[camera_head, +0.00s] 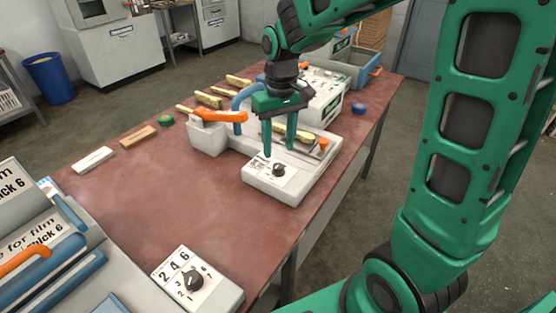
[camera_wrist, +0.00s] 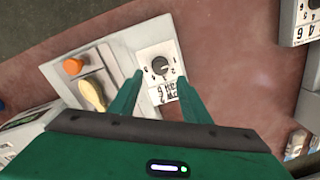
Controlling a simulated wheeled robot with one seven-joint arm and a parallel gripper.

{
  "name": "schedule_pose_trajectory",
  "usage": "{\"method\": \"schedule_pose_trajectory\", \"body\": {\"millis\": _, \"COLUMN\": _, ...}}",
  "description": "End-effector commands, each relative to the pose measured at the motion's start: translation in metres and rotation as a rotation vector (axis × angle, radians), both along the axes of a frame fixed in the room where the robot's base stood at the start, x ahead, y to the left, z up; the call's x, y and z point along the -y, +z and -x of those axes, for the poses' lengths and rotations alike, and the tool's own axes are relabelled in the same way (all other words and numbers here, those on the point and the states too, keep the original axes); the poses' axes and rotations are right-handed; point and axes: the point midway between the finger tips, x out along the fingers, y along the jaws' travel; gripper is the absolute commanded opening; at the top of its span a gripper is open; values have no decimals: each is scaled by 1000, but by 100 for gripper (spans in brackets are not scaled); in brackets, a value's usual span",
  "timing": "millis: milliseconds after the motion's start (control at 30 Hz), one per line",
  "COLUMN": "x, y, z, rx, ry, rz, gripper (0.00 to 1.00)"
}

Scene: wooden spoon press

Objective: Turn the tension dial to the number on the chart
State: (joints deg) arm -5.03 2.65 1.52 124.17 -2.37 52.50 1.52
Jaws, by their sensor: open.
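A black tension dial (camera_head: 279,169) sits on the white front panel of the spoon press (camera_head: 312,178). In the wrist view the dial (camera_wrist: 160,66) has small printed numbers around it, and its exact setting is too small to tell. My gripper (camera_head: 279,152) is open and points down above the panel, close to the dial. In the wrist view its two green fingers (camera_wrist: 160,82) reach toward the panel, with the dial showing between and just beyond the tips. Printed signs (camera_head: 24,245) at the left edge read partly "for film" and "pick 6".
A second black dial (camera_head: 192,281) stands on a white box at the table's front, marked 2 4 6. A wooden spoon (camera_wrist: 91,94) and an orange knob (camera_wrist: 73,66) lie beside the panel. An orange lever (camera_head: 220,116) is left of my gripper. The table's middle is clear.

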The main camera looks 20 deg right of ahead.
Motion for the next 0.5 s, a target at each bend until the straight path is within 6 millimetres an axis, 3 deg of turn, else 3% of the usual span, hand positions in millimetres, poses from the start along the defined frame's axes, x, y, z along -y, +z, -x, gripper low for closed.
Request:
{"method": "schedule_pose_trajectory", "body": {"millis": 200, "x": -1, "y": -38, "z": 1, "rx": -4, "ry": 0, "rz": 0, "gripper": 43}}
{"method": "schedule_pose_trajectory", "body": {"millis": 500, "x": -2, "y": -60, "z": 1, "rx": 0, "ry": 0, "rz": 0, "gripper": 43}}
